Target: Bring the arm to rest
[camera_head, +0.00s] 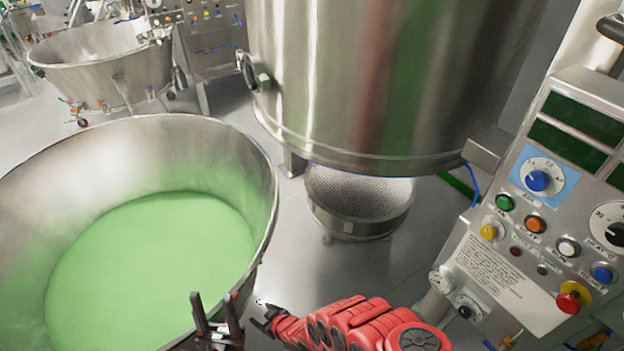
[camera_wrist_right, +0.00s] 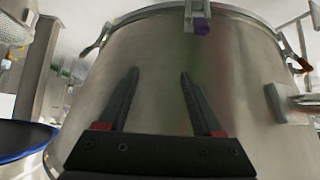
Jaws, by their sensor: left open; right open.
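My left gripper (camera_head: 213,300) shows at the bottom of the head view, its two dark fingers apart and pointing up, with nothing between them. It appears in front of the rim of the big steel bowl. My right gripper (camera_head: 258,312) is at the end of my red right arm, just to the right of the left gripper and pointing left. In the right wrist view its two fingers (camera_wrist_right: 160,76) are spread and empty, with a steel vessel (camera_wrist_right: 235,85) behind them. I cannot tell how far the fingers are from that vessel.
A steel bowl (camera_head: 235,150) with green material (camera_head: 150,265) fills the left. A large steel vessel (camera_head: 370,75) hangs over a round mesh sieve (camera_head: 360,190). A control panel (camera_head: 505,275) with buttons and dials stands at right. Another bowl (camera_head: 100,65) is at back left. Grey floor shows between.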

